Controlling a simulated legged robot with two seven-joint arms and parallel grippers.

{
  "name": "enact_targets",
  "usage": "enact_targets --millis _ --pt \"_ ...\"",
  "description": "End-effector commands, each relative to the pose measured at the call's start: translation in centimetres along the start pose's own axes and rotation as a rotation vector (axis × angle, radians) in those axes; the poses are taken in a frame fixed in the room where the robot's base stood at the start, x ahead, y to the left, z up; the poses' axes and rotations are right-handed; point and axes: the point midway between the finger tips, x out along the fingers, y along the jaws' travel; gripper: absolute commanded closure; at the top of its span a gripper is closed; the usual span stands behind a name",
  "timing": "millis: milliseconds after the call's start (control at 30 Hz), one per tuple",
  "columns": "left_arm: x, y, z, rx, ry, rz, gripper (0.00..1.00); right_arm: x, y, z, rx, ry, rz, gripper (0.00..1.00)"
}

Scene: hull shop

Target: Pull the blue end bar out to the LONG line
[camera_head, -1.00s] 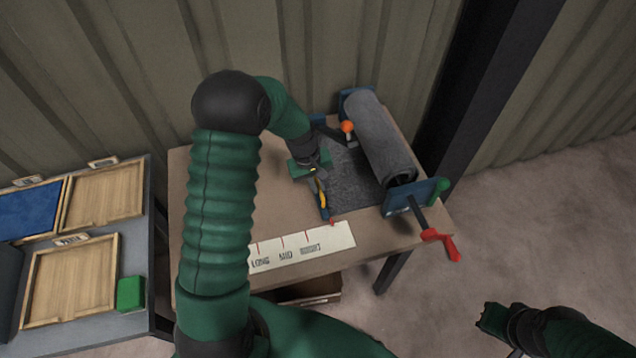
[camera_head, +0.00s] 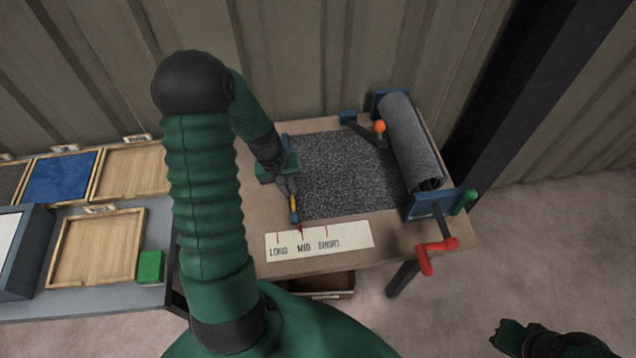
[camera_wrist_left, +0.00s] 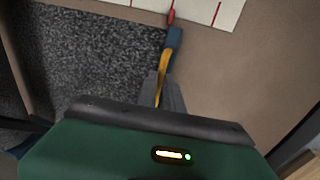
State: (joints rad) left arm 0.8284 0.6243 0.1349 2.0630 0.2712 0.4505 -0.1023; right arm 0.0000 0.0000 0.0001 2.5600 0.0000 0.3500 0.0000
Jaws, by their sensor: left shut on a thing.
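The blue end bar (camera_head: 295,216) is at the left edge of the grey cloth (camera_head: 345,175), which is drawn out from a roll (camera_head: 412,140). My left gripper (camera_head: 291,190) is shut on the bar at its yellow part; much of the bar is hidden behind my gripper. The bar's near end shows in the left wrist view (camera_wrist_left: 175,38), with a red pointer (camera_wrist_left: 171,17). The pointer stands at about the MID line on the white strip (camera_head: 350,239); the LONG line is farther left. My right gripper (camera_head: 507,336) is low at the right, away from the table.
A red crank (camera_head: 436,256) and a green knob (camera_head: 466,201) are at the roll's near end. An orange-knobbed lever (camera_head: 379,126) stands beside the roll. Left of my arm, a bench carries wooden trays (camera_head: 98,250) and a green block (camera_head: 151,267).

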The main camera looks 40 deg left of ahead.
Motion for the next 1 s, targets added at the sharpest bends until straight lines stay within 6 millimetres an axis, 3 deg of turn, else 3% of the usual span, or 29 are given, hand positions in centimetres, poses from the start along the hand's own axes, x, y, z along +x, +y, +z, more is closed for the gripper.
enact_targets --millis 100,300,800,833,1000 --pt "-1.0 -2.9 -0.8 -0.007 0.024 -0.003 1.00 -0.1 0.0 0.0 0.000 0.000 0.000 1.00" --pt "-1.5 -5.6 -0.8 -0.004 0.024 -0.004 1.00 -0.2 0.0 0.0 0.000 0.000 0.000 1.00" --pt "-1.6 -6.4 -0.8 0.000 0.022 -0.003 1.00 -0.2 0.0 0.0 0.000 0.000 0.000 1.00" --pt "-1.6 -6.4 -0.7 0.000 0.022 -0.003 0.85 -0.2 0.0 0.0 0.000 0.000 0.000 1.00" --pt "-1.5 -6.3 -0.5 0.000 0.015 -0.002 0.67 -0.2 0.0 0.0 0.000 0.000 0.000 1.00"
